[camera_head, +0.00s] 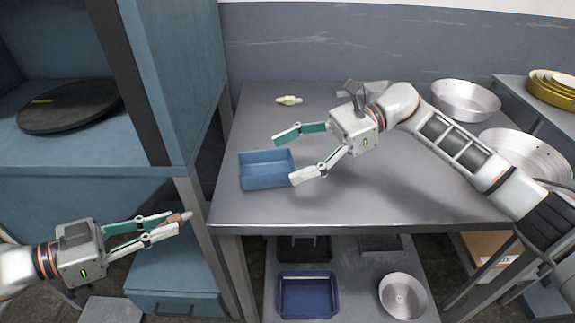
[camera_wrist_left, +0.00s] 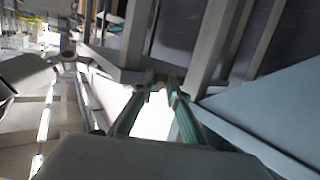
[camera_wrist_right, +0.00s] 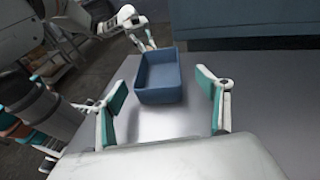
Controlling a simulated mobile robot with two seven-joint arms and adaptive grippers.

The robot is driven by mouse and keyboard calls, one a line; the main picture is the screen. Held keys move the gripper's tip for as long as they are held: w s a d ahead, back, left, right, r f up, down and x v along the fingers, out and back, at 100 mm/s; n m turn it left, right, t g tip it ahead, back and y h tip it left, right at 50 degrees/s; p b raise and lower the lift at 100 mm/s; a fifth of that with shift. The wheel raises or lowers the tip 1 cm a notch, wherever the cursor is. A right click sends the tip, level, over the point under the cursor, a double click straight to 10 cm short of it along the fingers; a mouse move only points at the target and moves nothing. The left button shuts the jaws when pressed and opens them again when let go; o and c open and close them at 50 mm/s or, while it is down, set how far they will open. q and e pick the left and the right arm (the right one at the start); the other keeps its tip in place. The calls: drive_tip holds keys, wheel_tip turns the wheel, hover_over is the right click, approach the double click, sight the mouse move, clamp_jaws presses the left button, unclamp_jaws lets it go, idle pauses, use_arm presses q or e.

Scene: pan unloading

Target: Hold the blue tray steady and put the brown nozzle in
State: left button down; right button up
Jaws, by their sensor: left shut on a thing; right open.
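The blue tray (camera_head: 267,184) is empty and stands upright on the grey table near its left edge. My right gripper (camera_head: 284,160) is open at the tray's right end, fingers spread. In the right wrist view the tray (camera_wrist_right: 158,96) shows ahead between the two fingers, and no grip on it is seen. My left gripper (camera_head: 176,222) is shut on the brown nozzle (camera_head: 181,217), whose pale tip points right. It is left of the table, in front of the blue cabinet. In the left wrist view the nozzle is mostly hidden between the fingertips (camera_wrist_left: 160,82).
A small cream-coloured piece (camera_head: 289,100) lies at the table's back. Metal pans (camera_head: 465,98) stand at the right. A darker blue tray (camera_head: 307,296) and a metal bowl (camera_head: 402,296) are on the lower shelf. A cabinet post (camera_head: 196,215) stands between my left gripper and the table.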

sight(271, 165)
use_arm(q)
drive_tip(key=shift+f+b, duration=0.35)
use_arm(e)
drive_tip(key=x, duration=0.3)
drive_tip(key=shift+a+f, duration=0.1)
drive_tip(key=shift+f, duration=0.1)
use_arm(q)
drive_tip(key=shift+f, duration=0.15)
use_arm(e)
drive_tip(key=shift+s+a, duration=0.25)
drive_tip(key=shift+a, duration=0.35)
drive_tip(key=c, duration=1)
